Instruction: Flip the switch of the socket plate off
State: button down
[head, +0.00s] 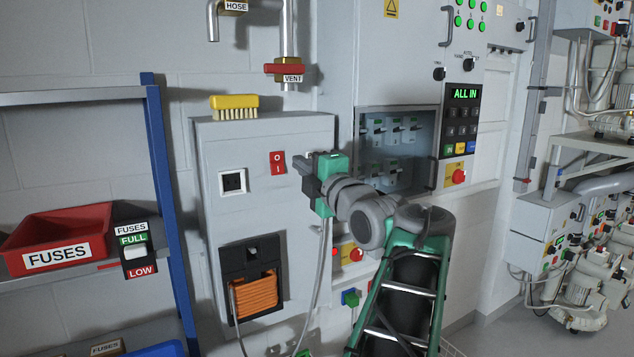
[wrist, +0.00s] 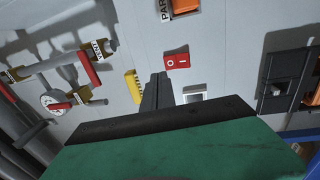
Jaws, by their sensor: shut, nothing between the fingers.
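The red rocker switch (head: 277,162), marked O above I, is on the front of a grey wall box. The white-framed socket plate (head: 232,182) with a dark face is to its left and slightly lower. I cannot tell which side of the rocker is pressed. My gripper (head: 300,163) is shut and empty, just right of the switch in the head view. In the wrist view the shut fingers (wrist: 157,80) point towards the box, with the switch (wrist: 177,61) just beyond and right of their tips. The socket plate (wrist: 194,94) is partly hidden behind the gripper body.
A yellow brush (head: 234,106) lies on top of the grey box (head: 262,215). Below the socket is a black recess with an orange cable coil (head: 257,295). A red-handled vent valve (head: 285,69) hangs above. An open breaker cabinet (head: 400,150) stands to the right.

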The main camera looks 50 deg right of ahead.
jog(key=s, duration=0.1)
jog(key=s+a, duration=0.1)
jog(key=s, duration=0.3)
jog(key=shift+s+a+r+b, duration=0.15)
jog(key=shift+a+r+b, duration=0.1)
jog(key=shift+r+b, duration=0.1)
